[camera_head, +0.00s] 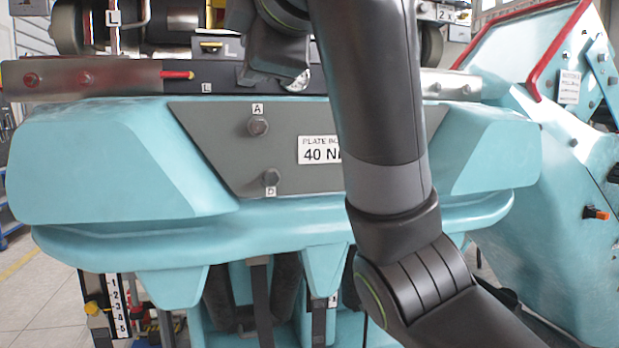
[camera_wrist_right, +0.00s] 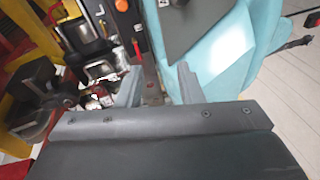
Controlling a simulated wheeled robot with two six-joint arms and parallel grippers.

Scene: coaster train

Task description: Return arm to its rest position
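My right arm (camera_head: 375,110) comes in from the lower right of the head view, bends at an elbow and reaches up past the front of the teal coaster car. Its dark wrist (camera_head: 275,50) hangs at the top middle, in front of the car's upper edge; the fingertips cannot be made out there. In the right wrist view my right gripper (camera_wrist_right: 158,78) shows two grey fingers standing apart, with nothing held between them. My left gripper is in neither view.
The teal car front (camera_head: 100,165) fills the middle, with a grey plate (camera_head: 220,150) bearing bolts A (camera_head: 258,126) and D (camera_head: 270,177). A teal housing with a red rail (camera_head: 530,35) stands at right.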

